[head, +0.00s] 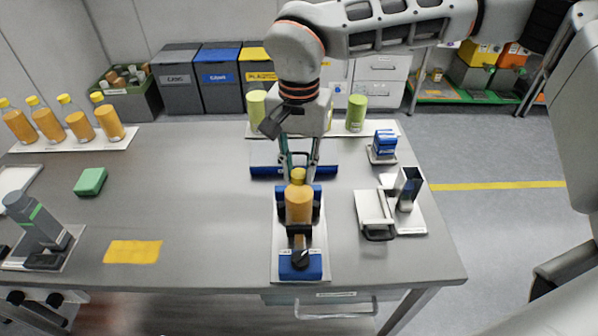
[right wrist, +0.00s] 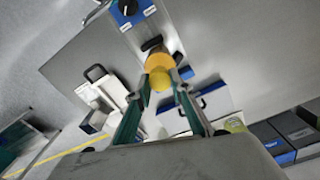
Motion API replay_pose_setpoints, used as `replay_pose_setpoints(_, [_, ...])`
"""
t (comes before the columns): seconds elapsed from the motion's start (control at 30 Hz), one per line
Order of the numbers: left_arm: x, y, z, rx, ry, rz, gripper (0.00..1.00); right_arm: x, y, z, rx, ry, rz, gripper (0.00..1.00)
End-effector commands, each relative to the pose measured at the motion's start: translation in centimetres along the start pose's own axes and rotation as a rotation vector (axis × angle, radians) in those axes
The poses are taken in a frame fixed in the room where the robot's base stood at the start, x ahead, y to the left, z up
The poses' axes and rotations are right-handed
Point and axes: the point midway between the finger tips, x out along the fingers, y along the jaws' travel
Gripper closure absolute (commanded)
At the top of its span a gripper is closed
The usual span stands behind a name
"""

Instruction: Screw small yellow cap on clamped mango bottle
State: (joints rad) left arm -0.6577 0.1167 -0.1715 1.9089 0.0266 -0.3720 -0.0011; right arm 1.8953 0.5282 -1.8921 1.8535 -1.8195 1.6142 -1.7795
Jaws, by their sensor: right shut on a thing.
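The mango bottle (head: 298,208), filled orange, stands upright in the blue and black clamp fixture (head: 283,240) near the table's front edge. The small yellow cap (head: 298,175) is at the top of its neck. In the right wrist view the cap (right wrist: 160,79) lies in line with the orange bottle (right wrist: 158,62). My right gripper (head: 298,166) comes down from above and is shut on the cap, its two green-lined fingers on either side. The thread between cap and neck is hidden. My left gripper is not in view.
Several capped orange bottles (head: 47,124) stand on a white board at the back left. A green sponge (head: 91,181) and a yellow cloth (head: 133,252) lie left of the clamp. A metal-and-white fixture (head: 377,212) and a blue stack (head: 384,146) stand to the right.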

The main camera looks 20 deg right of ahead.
Motion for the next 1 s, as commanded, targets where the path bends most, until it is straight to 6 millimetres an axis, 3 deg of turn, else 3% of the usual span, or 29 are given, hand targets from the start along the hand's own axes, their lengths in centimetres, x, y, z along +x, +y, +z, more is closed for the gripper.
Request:
replay_pose_setpoints(0.3, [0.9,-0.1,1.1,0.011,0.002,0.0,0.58,0.2,0.0,0.0,0.217,-0.001,0.0,1.0])
replay_pose_setpoints(0.57, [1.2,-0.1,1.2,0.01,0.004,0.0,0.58,0.1,0.0,0.0,0.294,-0.001,-0.001,1.0])
replay_pose_setpoints(1.0, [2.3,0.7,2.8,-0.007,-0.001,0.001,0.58,0.2,0.0,0.0,0.668,-0.001,0.0,1.0])
